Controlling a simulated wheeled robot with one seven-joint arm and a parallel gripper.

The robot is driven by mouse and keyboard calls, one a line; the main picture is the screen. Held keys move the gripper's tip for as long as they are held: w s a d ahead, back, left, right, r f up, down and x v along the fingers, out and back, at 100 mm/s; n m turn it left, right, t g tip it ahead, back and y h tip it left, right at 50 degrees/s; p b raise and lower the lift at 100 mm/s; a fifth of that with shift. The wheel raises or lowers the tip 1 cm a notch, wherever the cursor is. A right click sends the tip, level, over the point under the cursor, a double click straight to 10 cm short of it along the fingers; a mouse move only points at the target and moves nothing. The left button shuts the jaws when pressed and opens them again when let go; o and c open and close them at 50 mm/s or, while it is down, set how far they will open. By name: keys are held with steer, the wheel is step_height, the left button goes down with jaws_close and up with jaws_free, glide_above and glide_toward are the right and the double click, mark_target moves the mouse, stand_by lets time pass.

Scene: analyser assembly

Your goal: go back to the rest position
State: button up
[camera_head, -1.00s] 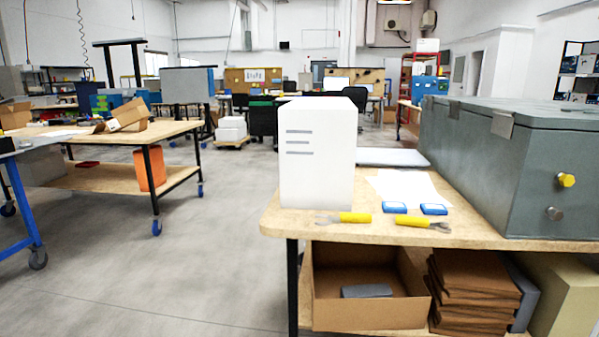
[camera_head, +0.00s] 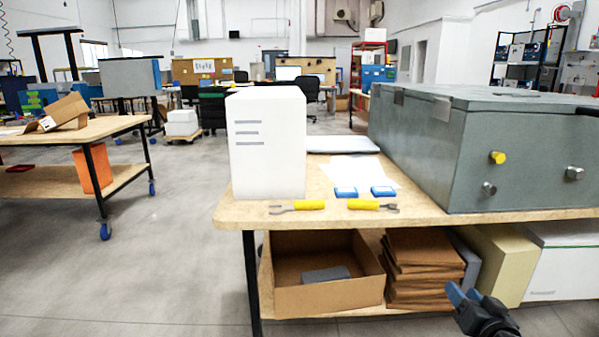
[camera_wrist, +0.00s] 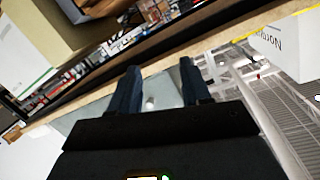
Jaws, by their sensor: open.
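My gripper (camera_head: 464,296) shows at the lower right of the head view, in front of the near workbench (camera_head: 420,214) and below its top edge. Its two fingers also show in the wrist view (camera_wrist: 158,88), standing apart with nothing held between them. On the bench stand a white box-shaped unit (camera_head: 267,145) and a large grey analyser case (camera_head: 540,160). The case has one yellow knob (camera_head: 497,157) and two grey knobs on its front. The gripper touches none of these in the head view.
Two yellow-handled tools (camera_head: 365,204) and two blue-lidded boxes (camera_head: 346,193) lie on the bench. An open cardboard box (camera_head: 330,295), stacked brown cartons (camera_head: 425,262) and pale boxes (camera_head: 570,265) fill the lower shelf. Another bench (camera_head: 70,135) stands left, with open grey floor between.

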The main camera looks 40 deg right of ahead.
steer(key=s+a+f+n+t+y, duration=0.1)
steer(key=s+a+f+n+y, duration=0.1)
steer(key=a, duration=0.6)
steer(key=s+a+f+n+y, duration=0.1)
steer(key=s+a+n, duration=0.15)
steer(key=a, duration=0.55)
steer(key=s+a+r+n+t+y, duration=0.1)
steer(key=s+a+r+n+y, duration=0.1)
steer(key=s+a, duration=0.45)
steer(key=s+a+r+n+y, duration=0.1)
steer(key=s+a+n+y, duration=0.2)
steer(key=a, duration=0.6)
steer(key=s+a+r+n+y, duration=0.2)
steer(key=s+a+r, duration=0.4)
steer(key=s, duration=0.1)
step_height(320, 180, up, 12)
steer(key=p, duration=1.2)
steer(key=shift+r, duration=0.25)
steer(key=shift+s, duration=0.1)
steer(key=shift+c, duration=0.4)
